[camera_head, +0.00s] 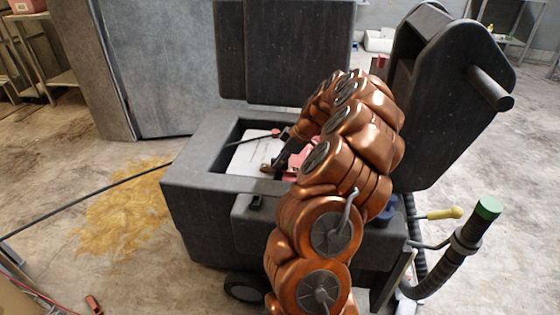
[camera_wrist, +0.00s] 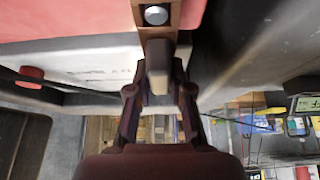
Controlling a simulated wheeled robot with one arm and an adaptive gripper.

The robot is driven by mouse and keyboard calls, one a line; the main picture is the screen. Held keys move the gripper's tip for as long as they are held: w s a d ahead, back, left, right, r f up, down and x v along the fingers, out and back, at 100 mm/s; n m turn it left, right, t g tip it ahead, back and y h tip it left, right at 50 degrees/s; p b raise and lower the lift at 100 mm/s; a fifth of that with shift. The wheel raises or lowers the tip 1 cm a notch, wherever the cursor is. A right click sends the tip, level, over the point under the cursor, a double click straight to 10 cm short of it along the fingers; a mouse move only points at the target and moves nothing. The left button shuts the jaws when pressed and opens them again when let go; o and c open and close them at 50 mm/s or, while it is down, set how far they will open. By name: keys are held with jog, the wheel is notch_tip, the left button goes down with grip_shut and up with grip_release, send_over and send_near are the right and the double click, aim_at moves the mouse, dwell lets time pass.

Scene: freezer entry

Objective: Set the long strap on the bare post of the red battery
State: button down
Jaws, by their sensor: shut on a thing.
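The red battery (camera_head: 299,157) sits in the open compartment, partly hidden by my arm; its red top (camera_wrist: 70,16) fills the upper left of the wrist view. The copper strap (camera_head: 270,168) lies near its front edge. In the wrist view my gripper (camera_wrist: 158,75) is shut on the near end of the strap (camera_wrist: 144,14). A round silver post (camera_wrist: 156,15) shows within the strap's hole at the top of that view. I cannot tell how far down the strap sits. In the head view my gripper (camera_head: 281,160) is mostly hidden by my arm.
A white battery (camera_head: 248,156) lies left of the red one. The dark grey compartment wall (camera_head: 205,185) surrounds them. A black cable (camera_head: 90,198) runs in from the left. A handled grey column (camera_head: 430,110) stands at right, and a raised lid (camera_head: 300,50) behind.

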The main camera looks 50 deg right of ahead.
jog(key=shift+f, duration=0.25)
jog(key=c, duration=1)
grip_release()
jog(key=v, duration=1.2)
jog(key=shift+a, duration=0.1)
